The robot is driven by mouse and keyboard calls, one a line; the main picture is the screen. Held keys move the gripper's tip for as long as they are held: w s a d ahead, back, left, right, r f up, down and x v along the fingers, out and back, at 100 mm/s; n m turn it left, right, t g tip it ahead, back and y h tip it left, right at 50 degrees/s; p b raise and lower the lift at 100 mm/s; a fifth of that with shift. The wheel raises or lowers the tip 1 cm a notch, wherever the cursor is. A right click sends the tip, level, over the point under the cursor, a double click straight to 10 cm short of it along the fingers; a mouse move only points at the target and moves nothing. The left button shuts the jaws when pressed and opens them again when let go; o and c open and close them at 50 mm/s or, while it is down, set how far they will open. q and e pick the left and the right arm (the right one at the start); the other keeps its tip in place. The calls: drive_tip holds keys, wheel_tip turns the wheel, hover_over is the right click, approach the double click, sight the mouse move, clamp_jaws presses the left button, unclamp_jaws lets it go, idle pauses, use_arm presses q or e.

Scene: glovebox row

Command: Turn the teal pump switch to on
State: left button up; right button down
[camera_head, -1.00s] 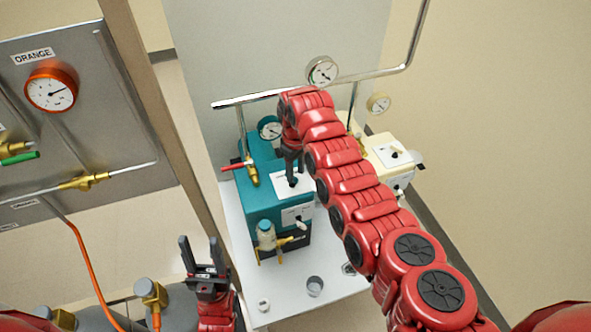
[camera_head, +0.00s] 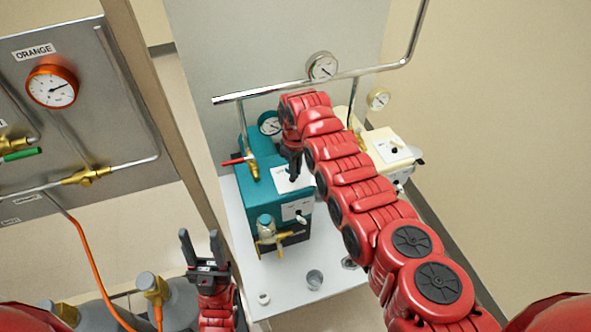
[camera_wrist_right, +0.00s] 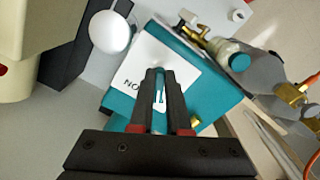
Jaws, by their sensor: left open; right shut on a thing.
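The teal pump (camera_head: 262,206) stands on a white bench in the head view, and its teal body also fills the middle of the right wrist view (camera_wrist_right: 122,103). On its top is a white switch plate (camera_head: 283,184), whose letters "ON" show upside down beside my fingers in the wrist view (camera_wrist_right: 178,52). My right gripper (camera_head: 295,178) points down onto this plate; in the wrist view its fingers (camera_wrist_right: 163,72) are close together, shut on the pump switch, which they mostly hide. The switch's exact angle cannot be told. My left gripper (camera_head: 199,236) is open and empty at the lower left.
A cream pump (camera_head: 390,150) stands right of the teal one. A metal pipe (camera_head: 290,88) crosses behind. An upright post (camera_head: 165,120) separates the left panel.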

drive_tip(key=shift+f+m+b, duration=0.2)
drive_tip(key=shift+m+b, duration=0.5)
drive_tip(key=shift+b, duration=0.2)
drive_tip(key=shift+a+m+b, duration=0.2)
drive_tip(key=shift+m+b, duration=0.8)
drive_tip(key=shift+b, duration=0.25)
drive_tip(key=shift+s+r+m+b, duration=0.15)
drive_tip(key=shift+m+b, duration=1.05)
drive_tip(key=shift+b, duration=0.05)
drive_tip(key=c, duration=0.9)
unclamp_jaws()
drive_tip(key=shift+a, duration=0.1)
drive_tip(key=shift+r, duration=0.1)
